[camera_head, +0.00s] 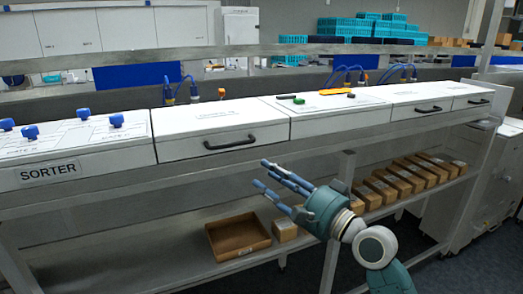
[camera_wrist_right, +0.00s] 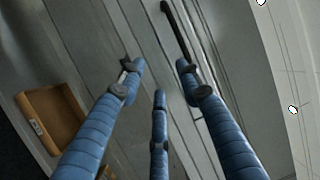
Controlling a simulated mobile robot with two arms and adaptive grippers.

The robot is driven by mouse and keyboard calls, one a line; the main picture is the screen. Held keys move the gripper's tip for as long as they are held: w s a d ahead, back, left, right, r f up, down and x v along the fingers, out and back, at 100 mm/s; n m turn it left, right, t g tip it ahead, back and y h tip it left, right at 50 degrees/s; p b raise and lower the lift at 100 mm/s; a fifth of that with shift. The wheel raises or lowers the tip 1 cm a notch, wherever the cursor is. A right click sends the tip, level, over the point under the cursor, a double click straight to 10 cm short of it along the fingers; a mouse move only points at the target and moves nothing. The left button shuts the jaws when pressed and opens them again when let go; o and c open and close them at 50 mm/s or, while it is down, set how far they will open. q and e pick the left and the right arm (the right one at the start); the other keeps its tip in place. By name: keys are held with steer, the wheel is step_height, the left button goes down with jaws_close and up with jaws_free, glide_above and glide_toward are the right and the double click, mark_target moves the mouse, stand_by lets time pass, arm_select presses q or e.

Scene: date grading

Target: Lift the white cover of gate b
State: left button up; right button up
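A white cover (camera_head: 222,127) with a black bar handle (camera_head: 230,143) on its front lies shut in the middle of the bench. Its printed label is too small to read, so I cannot tell whether it is gate b. Two similar white covers with black handles (camera_head: 428,109) (camera_head: 478,101) are farther right, also shut. My right gripper (camera_head: 268,178), with blue fingers, is spread open and empty, in front of and below the nearest cover, apart from its handle. In the right wrist view the handle (camera_wrist_right: 176,32) lies beyond the fingertips (camera_wrist_right: 156,75). My left gripper is out of view.
A SORTER panel (camera_head: 50,170) with blue knobs is at the left. An orange piece (camera_head: 332,92) lies on the middle panel. Below, a shelf holds an open brown tray (camera_head: 212,232) and several brown boxes (camera_head: 384,190). A metal rail runs along the bench front.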

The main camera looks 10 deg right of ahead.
mark_target(238, 149)
steer(key=shift+y, duration=0.4)
steer(key=w+a+r+p, duration=0.1)
steer(key=w+a, duration=0.1)
steer(key=w+a+r+p, duration=0.1)
steer(key=w+a+r, duration=0.1)
steer(key=a, duration=0.1)
steer(key=w+a+r, duration=0.2)
steer(key=shift+w+a+p, duration=0.2)
steer(key=shift+w+p, duration=0.05)
steer(key=shift+p, duration=0.15)
jaws_close()
